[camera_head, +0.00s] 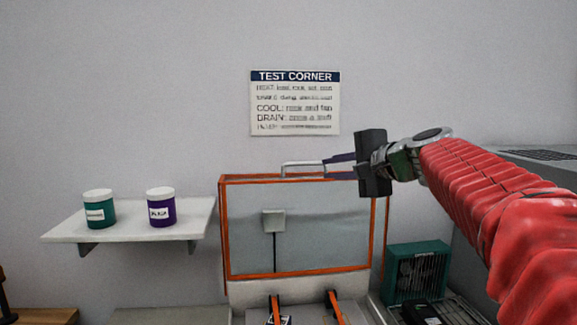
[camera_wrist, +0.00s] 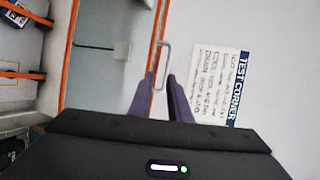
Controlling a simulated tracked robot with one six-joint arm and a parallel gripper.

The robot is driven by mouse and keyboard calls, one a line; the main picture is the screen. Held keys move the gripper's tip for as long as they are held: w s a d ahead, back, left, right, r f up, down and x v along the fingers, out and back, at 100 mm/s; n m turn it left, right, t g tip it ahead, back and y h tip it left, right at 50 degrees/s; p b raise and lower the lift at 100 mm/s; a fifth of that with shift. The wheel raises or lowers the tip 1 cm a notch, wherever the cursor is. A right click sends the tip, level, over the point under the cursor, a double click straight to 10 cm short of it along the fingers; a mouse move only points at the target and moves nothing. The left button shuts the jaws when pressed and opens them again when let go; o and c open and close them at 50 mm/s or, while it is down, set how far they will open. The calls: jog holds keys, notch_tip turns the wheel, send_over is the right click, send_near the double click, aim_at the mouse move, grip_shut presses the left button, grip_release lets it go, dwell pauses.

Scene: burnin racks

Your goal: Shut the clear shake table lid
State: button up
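The shake table lid (camera_head: 297,272) is a clear panel in an orange frame, standing raised and upright against the wall. Its grey bar handle (camera_head: 300,163) is on the top edge. The lid's orange edge (camera_wrist: 69,45) and the handle (camera_wrist: 158,60) also show in the wrist view. My gripper (camera_head: 325,168) is at the right end of the handle, with its two dark fingers pointing left. In the wrist view my gripper (camera_wrist: 161,75) has a gap between its fingertips, near the handle. I cannot tell whether either finger touches it.
A white shelf (camera_head: 130,233) at left holds a green jar (camera_head: 100,208) and a purple jar (camera_head: 161,207). A green fan box (camera_head: 417,272) stands right of the lid. Orange straps (camera_head: 335,307) show below. A TEST CORNER sign (camera_head: 295,103) hangs above.

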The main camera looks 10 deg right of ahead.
aim_at(305, 164)
jog(key=shift+w+d+r+m, duration=0.3)
jog(key=shift+w+d+r, duration=0.2)
jog(key=shift+r, duration=0.15)
jog(key=shift+a, duration=0.1)
jog(key=x, duration=1.3)
jog(key=shift+w, duration=0.45)
jog(key=shift+c, duration=0.5)
grip_shut()
jog(key=shift+f, duration=0.1)
